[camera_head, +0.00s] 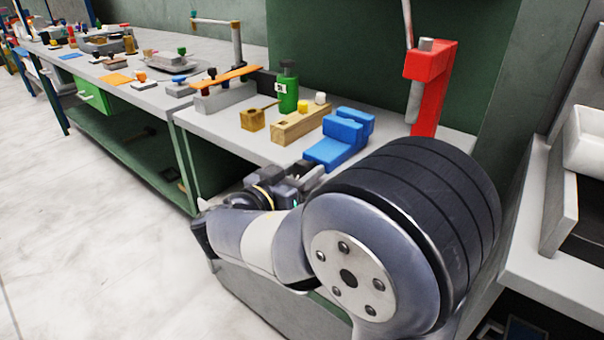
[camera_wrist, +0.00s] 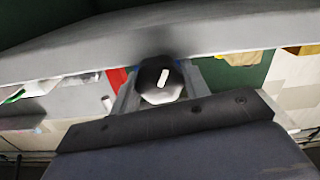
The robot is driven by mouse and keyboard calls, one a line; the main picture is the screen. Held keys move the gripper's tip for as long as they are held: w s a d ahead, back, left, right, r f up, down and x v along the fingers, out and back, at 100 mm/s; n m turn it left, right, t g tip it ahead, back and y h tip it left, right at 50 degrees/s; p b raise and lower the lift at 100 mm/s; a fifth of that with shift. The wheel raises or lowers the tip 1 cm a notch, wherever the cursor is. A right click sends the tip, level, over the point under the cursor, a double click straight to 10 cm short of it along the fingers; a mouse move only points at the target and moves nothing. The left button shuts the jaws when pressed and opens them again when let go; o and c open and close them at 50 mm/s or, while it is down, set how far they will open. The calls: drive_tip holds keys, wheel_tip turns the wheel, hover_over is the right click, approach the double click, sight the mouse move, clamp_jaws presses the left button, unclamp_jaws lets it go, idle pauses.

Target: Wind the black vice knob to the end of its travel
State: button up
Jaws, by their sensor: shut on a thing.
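The blue vice (camera_head: 340,143) stands at the front edge of the near bench, its blocks beside my gripper (camera_head: 308,178). The black knob (camera_wrist: 152,72) shows in the wrist view as a dark, many-sided piece with a short white mark on its face and a pale lower part. My gripper is shut on the knob, with one finger on each side of it in the wrist view (camera_wrist: 160,90). In the head view the knob is hidden behind my gripper and wrist.
A red press frame (camera_head: 432,85) stands right of the vice. A wooden block (camera_head: 300,125), a small wooden cube (camera_head: 252,119) and a green bottle (camera_head: 288,92) stand left of it. A grey bench (camera_head: 562,255) lies at right. The floor at left is clear.

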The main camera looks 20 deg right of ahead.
idle(0.3)
drive_tip(key=o, duration=1)
drive_tip(key=shift+a, duration=0.1)
drive_tip(key=shift+v, duration=5.35)
drive_tip(key=shift+p, duration=0.3)
drive_tip(key=shift+c, duration=0.7)
